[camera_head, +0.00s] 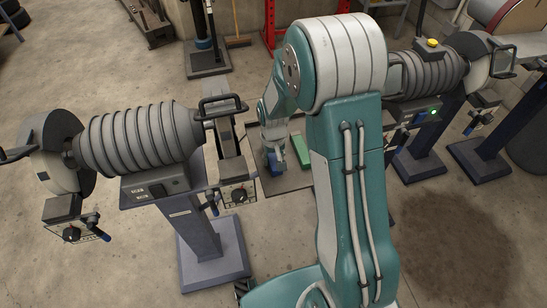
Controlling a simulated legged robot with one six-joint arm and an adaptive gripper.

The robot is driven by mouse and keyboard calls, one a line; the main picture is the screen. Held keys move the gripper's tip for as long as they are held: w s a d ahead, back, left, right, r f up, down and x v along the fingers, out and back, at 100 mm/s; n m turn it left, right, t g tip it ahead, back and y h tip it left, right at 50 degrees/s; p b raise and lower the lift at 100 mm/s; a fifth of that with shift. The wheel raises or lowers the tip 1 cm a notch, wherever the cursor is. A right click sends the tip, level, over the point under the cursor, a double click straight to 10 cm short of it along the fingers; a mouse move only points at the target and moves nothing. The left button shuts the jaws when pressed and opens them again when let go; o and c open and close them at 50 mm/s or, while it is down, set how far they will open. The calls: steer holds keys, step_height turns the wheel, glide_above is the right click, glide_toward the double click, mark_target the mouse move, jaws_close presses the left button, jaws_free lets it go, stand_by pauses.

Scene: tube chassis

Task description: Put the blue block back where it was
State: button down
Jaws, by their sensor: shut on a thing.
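The blue block (277,168) is small in view, just left of my teal arm and at the end of my gripper (271,160). My gripper points down and is shut on the blue block. The block is low over a flat brownish surface (290,182). I cannot tell whether it touches that surface. A green block (301,151) lies to the right of the blue block, partly hidden by my arm. My arm covers much of the surface's right side.
A grinding machine (140,138) on a pedestal stands close on the left, with a handle (222,106) near my gripper. Another machine (425,75) stands on the right behind my arm. Open concrete floor with a dark stain (450,235) lies at the lower right.

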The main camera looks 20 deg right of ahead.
mark_target(273, 158)
steer(key=shift+c, duration=1.2)
jaws_free()
step_height(273, 158, up, 12)
steer(key=s+r+t, duration=0.2)
steer(key=s+r, duration=0.6)
steer(key=s, duration=0.2)
steer(key=s+r+t, duration=0.3)
steer(key=s+r, duration=0.4)
steer(key=s, duration=0.4)
steer(key=shift+s+d+r+t, duration=0.2)
steer(key=shift+d+r+t, duration=0.1)
steer(key=shift+d+r, duration=0.1)
